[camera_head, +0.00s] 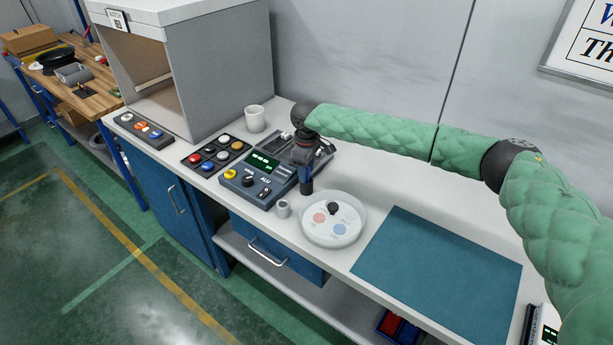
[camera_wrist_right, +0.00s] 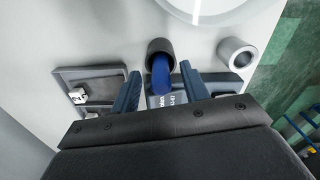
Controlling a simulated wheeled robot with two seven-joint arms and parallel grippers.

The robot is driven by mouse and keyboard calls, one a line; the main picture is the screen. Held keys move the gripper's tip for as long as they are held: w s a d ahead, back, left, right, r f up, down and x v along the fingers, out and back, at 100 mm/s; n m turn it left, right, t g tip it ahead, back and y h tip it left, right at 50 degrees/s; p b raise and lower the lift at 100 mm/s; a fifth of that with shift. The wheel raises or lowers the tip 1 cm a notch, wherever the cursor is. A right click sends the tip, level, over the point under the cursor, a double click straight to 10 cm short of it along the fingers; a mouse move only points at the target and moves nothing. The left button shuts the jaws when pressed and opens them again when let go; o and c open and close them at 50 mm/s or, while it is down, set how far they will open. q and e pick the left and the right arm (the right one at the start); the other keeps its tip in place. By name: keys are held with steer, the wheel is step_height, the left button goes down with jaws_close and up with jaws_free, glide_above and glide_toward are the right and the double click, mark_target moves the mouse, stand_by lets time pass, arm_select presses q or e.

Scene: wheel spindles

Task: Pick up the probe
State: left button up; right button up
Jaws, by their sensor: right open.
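The probe appears to be the blue stick with a black cylindrical end (camera_wrist_right: 160,70) in the right wrist view. In the head view, a dark blue and black upright piece (camera_head: 306,184) shows just below my right gripper, beside the grey meter (camera_head: 257,181). My right gripper (camera_head: 305,155) points down over the meter's right edge. In the wrist view its two dark blue fingers (camera_wrist_right: 160,88) are apart, one on each side of the blue stick, and I see no contact. My left gripper is not in view.
A small grey cup (camera_head: 283,209) and a round white dish with coloured spots (camera_head: 333,238) stand close by. A button panel (camera_head: 216,155), a white mug (camera_head: 254,119) and a large cabinet (camera_head: 220,70) are to the left. A flat teal mat (camera_head: 437,268) lies right.

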steer(key=shift+s, duration=0.1)
steer(key=shift+f, duration=0.1)
jaws_close()
